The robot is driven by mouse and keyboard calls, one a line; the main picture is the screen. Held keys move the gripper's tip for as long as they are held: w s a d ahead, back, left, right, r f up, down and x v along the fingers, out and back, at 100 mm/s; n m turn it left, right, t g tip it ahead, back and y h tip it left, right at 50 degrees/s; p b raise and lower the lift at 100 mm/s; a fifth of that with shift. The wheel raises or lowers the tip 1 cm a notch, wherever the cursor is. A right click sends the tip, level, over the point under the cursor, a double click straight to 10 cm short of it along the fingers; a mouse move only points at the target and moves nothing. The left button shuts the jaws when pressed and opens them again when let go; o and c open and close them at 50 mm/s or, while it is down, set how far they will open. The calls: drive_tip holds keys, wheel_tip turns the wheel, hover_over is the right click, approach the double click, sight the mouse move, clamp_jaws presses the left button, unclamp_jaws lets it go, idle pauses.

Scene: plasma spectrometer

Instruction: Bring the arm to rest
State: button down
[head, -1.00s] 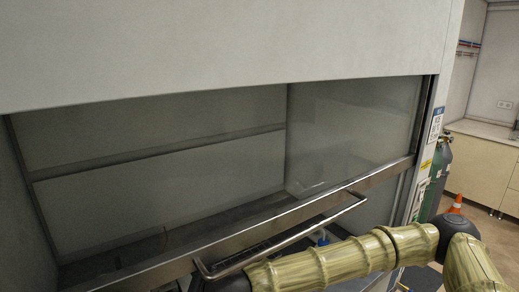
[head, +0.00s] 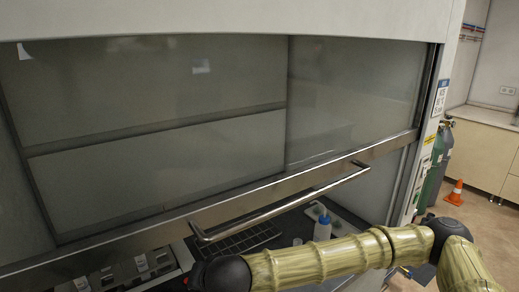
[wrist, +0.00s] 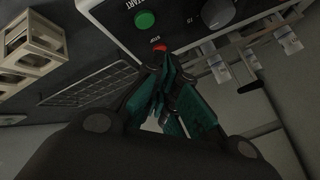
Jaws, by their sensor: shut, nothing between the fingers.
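My arm (head: 320,259) reaches from the lower right of the head view toward the hood, below the sash handle. Its dark wrist part (head: 222,274) is at the bottom edge, and my gripper is hidden there. In the wrist view my gripper (wrist: 161,62) is shut and empty, its dark fingers with green pads closed together. A green START button (wrist: 145,19) and a dark knob (wrist: 217,13) are on the panel.
The glass sash has a metal handle (head: 285,207) above my forearm. Inside are a wash bottle (head: 322,228), a dark grid (head: 243,240) and an instrument (head: 125,272) at lower left. A beige rack (wrist: 35,45) shows in the wrist view. An orange cone (head: 455,192) stands right.

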drive_tip(key=shift+a+r+p, duration=0.15)
drive_tip(key=shift+r+p, duration=0.1)
drive_tip(key=shift+p, duration=0.4)
drive_tip(key=shift+p, duration=0.7)
wheel_tip(320, 180, up, 2)
drive_tip(key=shift+r+p, duration=0.1)
drive_tip(key=shift+p, duration=1.15)
drive_tip(key=f+b, duration=0.3)
drive_tip(key=shift+d, duration=0.2)
drive_tip(key=shift+a+b, duration=0.15)
drive_tip(key=shift+b, duration=0.2)
drive_tip(key=shift+s+b, duration=0.1)
drive_tip(key=shift+b, duration=0.35)
drive_tip(key=shift+b, duration=0.85)
